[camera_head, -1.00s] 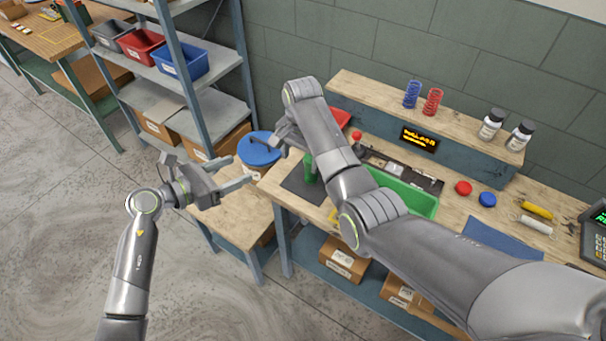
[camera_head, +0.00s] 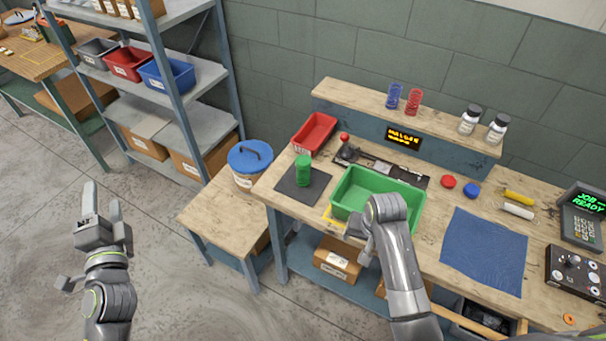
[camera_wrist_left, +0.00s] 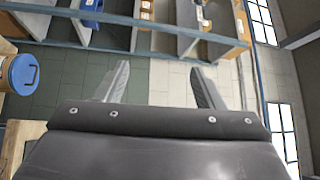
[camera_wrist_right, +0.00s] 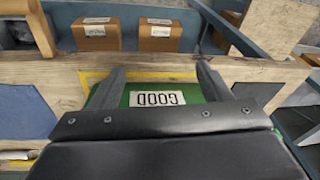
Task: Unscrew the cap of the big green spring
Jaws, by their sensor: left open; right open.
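The big green spring (camera_head: 303,170) stands upright on a dark square mat (camera_head: 293,190) at the left end of the bench. Its top looks solid green; I cannot make out the cap as a separate part. My left gripper (camera_head: 101,195) is open and empty over the floor, far left of the bench; its two fingers also show spread in the left wrist view (camera_wrist_left: 160,68). My right gripper (camera_head: 358,238) is at the front of the green bin, to the right of the spring. In the right wrist view it is open, its fingers (camera_wrist_right: 160,72) before the bin's "GOOD" label.
The green bin (camera_head: 347,187) and a red bin (camera_head: 315,134) flank the mat. A lever tool (camera_head: 346,150) is behind. Red (camera_head: 449,181) and blue (camera_head: 472,190) caps lie right. A blue-lidded bucket (camera_head: 249,157) stands left. The blue mat (camera_head: 484,252) is bare.

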